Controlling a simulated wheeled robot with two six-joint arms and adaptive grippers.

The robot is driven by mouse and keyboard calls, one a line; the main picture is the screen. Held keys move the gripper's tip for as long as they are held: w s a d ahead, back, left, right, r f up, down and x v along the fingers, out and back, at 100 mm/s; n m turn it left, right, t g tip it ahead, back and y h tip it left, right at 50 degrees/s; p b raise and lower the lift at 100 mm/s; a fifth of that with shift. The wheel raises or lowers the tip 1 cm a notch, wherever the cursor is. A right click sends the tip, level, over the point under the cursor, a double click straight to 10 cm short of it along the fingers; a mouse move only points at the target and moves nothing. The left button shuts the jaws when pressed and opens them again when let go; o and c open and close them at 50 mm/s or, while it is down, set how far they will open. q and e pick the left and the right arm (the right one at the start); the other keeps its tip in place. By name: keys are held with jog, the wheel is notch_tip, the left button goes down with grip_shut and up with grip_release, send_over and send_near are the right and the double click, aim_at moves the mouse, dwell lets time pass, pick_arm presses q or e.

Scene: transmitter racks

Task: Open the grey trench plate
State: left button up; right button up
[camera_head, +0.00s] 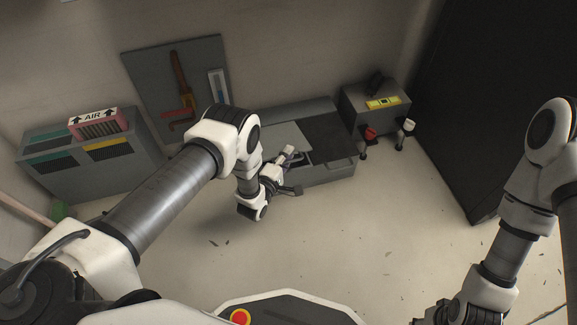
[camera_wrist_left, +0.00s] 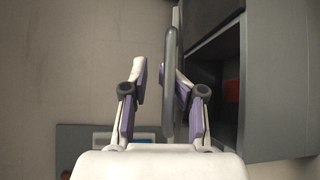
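The grey trench plate (camera_head: 287,138) lies on the left part of a low grey trench box on the floor, left of a dark panel (camera_head: 328,132). A dark gap shows along the box's near side. My left gripper (camera_head: 289,171) is at this near side, fingers apart. In the left wrist view, a grey bar handle (camera_wrist_left: 169,80) runs between the open fingers (camera_wrist_left: 160,75), closer to the right one; contact cannot be told. A dark opening with something red inside (camera_wrist_left: 232,91) lies right of it. My right gripper (camera_head: 440,314) is mostly cut off at the bottom edge.
A small grey box with a yellow level (camera_head: 382,103) stands right of the trench, near a red knob (camera_head: 370,132). A black rack (camera_head: 490,90) stands right. The near floor is mostly clear.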

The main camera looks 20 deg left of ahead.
pick_arm(q)
jog(key=shift+s+d+f+g, duration=0.2)
jog(key=shift+s+d+f, duration=0.2)
jog(key=shift+s, duration=0.1)
jog(key=shift+s+d+f+g, duration=0.25)
jog(key=shift+s+f, duration=0.1)
jog(key=shift+s, duration=0.15)
jog(key=shift+w+a+r+t, duration=0.25)
jog(key=shift+w+a+r, duration=0.15)
jog(key=shift+w+r, duration=0.3)
jog(key=p+v, duration=0.5)
jog(key=v, duration=0.3)
jog(key=shift+s+a+r, duration=0.25)
jog(key=shift+a+r, duration=0.15)
jog(key=shift+r, duration=0.05)
jog(key=shift+p, duration=0.3)
